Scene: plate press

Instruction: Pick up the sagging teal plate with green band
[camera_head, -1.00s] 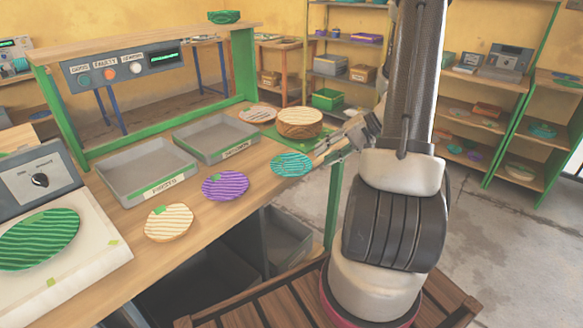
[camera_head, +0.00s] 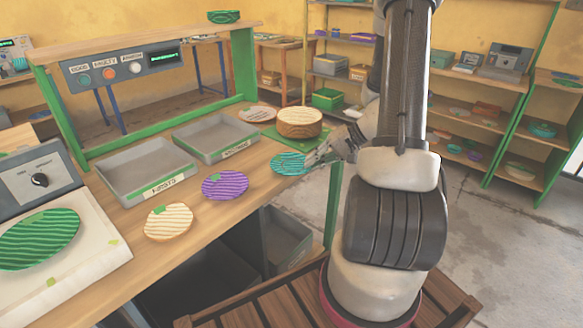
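The teal plate (camera_head: 286,163) with wavy pale stripes lies near the right end of the wooden bench. A green band on it is hard to make out at this size, and I cannot tell whether it sags. My gripper (camera_head: 313,157) reaches in from the right, with its fingers at the plate's right edge and covering a little of it. I cannot tell whether the fingers are apart or closed on the rim. The plate appears to rest on the bench.
A purple plate (camera_head: 225,185) and a cream plate (camera_head: 169,222) lie left along the front edge. Two grey trays (camera_head: 187,186) (camera_head: 181,134) stand behind.

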